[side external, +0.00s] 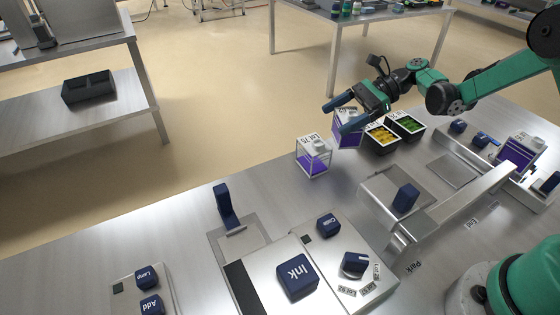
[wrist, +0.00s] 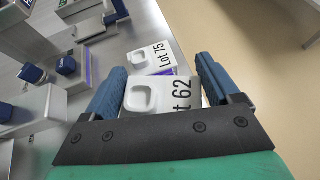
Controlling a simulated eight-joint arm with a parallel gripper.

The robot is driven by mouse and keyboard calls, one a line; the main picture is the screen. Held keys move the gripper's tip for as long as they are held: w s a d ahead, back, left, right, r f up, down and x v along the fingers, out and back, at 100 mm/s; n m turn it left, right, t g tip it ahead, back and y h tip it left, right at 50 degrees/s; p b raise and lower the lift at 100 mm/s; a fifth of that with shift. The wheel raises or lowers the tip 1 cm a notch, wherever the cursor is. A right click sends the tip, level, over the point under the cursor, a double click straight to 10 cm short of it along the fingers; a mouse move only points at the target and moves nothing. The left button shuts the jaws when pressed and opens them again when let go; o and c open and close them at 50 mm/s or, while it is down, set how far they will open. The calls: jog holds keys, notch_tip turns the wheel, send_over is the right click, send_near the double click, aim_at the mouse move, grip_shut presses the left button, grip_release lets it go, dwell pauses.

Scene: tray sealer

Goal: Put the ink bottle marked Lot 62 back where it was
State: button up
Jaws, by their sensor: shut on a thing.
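My gripper (side external: 347,112) is shut on the ink bottle marked Lot 62 (side external: 346,133), near the far edge of the steel table. The bottle is a clear box with purple ink and a white top. In the wrist view its white top and part of the label (wrist: 160,95) show between the two blue fingers. It looks upright; I cannot tell whether its base touches the table. A similar bottle marked Lot 75 (side external: 314,158) stands on the table to its left; its white top also shows in the wrist view (wrist: 151,60).
Two black trays with yellow (side external: 381,149) and green (side external: 407,137) contents stand close right of the held bottle. Another purple bottle (side external: 518,153) sits in the machine at far right. Table left of the Lot 75 bottle is clear.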

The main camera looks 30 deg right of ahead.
aim_at(336, 134)
jog(key=shift+f, duration=2)
jog(key=shift+f, duration=0.15)
jog(key=o, duration=1.2)
jog(key=shift+o, duration=0.2)
